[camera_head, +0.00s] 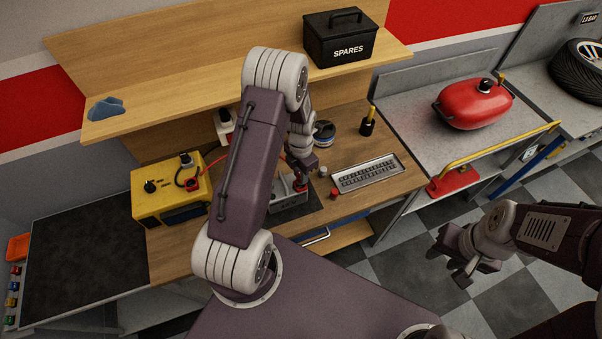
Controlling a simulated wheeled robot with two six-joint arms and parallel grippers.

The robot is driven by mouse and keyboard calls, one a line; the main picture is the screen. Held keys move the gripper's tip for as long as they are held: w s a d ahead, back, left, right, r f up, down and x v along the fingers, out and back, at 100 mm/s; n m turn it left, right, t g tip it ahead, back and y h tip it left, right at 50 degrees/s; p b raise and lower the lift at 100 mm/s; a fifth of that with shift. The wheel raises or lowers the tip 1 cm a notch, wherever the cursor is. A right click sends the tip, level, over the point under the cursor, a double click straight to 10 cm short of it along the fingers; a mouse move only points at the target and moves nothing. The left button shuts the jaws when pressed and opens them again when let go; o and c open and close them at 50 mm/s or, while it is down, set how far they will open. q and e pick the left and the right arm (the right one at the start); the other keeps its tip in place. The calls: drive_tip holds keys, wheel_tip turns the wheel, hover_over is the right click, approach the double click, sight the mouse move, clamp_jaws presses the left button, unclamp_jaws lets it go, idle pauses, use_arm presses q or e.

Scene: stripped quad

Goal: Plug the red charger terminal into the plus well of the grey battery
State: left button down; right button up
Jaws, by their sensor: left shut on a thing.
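The grey battery (288,203) sits on a dark mat on the wooden bench, partly hidden behind my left arm. My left gripper (300,178) points down over the battery's right part and is shut on the red charger terminal (301,187). The terminal is at or just above the battery's top; I cannot tell whether it is in a well. The well markings are too small or hidden. The yellow charger (160,205) stands left of the battery, with a red cable near its top. My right gripper (449,267) is open and empty, over the floor at the right.
A red cap (333,194) and a grey cap (322,171) stand right of the battery. Beyond them lies a metal tray (367,174). A black bottle (368,122) and round tin (324,133) stand behind. A shelf holding a SPARES box (339,40) overhangs the bench back.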

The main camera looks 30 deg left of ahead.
use_arm(q)
drive_tip(key=shift+f+b, duration=1.15)
drive_tip(key=shift+f, duration=0.35)
drive_tip(key=c, duration=1.1)
unclamp_jaws()
drive_tip(key=shift+r, duration=0.1)
drive_tip(key=shift+w+r, duration=0.1)
drive_tip(key=shift+r, duration=0.25)
wheel_tip(320, 180, up, 8)
drive_tip(key=shift+r+b, duration=0.2)
drive_tip(key=shift+b, duration=0.95)
